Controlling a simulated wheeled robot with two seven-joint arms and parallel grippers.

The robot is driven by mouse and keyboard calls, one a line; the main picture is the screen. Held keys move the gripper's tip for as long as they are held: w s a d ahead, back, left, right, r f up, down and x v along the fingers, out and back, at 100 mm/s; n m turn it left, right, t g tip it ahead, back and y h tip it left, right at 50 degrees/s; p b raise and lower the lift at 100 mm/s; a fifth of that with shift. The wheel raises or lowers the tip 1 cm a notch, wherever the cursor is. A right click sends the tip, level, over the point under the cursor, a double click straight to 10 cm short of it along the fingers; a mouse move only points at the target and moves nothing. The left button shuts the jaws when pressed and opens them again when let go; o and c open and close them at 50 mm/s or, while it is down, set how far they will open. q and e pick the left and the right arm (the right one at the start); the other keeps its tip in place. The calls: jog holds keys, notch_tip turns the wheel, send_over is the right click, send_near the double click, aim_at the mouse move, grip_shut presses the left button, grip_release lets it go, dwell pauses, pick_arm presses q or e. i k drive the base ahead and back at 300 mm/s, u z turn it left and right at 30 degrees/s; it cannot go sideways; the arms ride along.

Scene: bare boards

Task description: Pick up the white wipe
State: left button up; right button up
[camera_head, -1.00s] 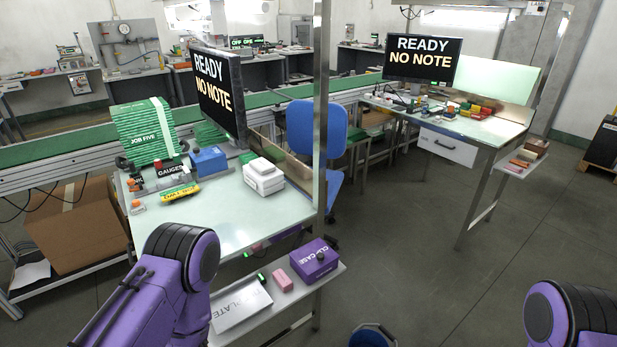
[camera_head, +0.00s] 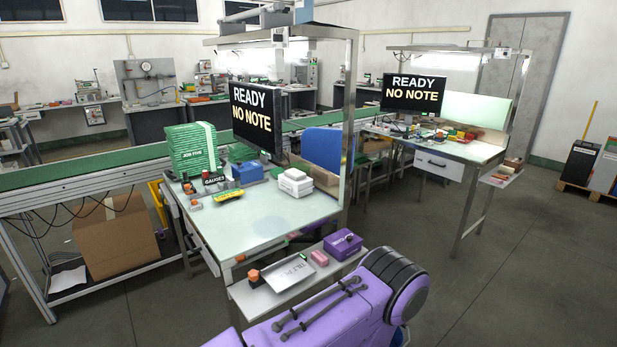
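I cannot make out a white wipe for certain in the head view. A pale, flat lettered plate (camera_head: 290,272) lies on the low side shelf (camera_head: 249,299) at the bench's front. A purple link of one of my arms crosses the bottom of the view and hides part of that shelf. Neither gripper is in view.
The side shelf also holds a purple case (camera_head: 343,243), a pink block (camera_head: 319,258) and an orange-topped item (camera_head: 254,276). A metal post (camera_head: 349,125) rises at the bench's right corner. A cardboard box (camera_head: 115,237) stands at left.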

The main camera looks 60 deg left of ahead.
aim_at(295, 175)
jog(key=u, duration=0.85)
jog(key=i, duration=0.8)
jog(key=u, duration=0.65)
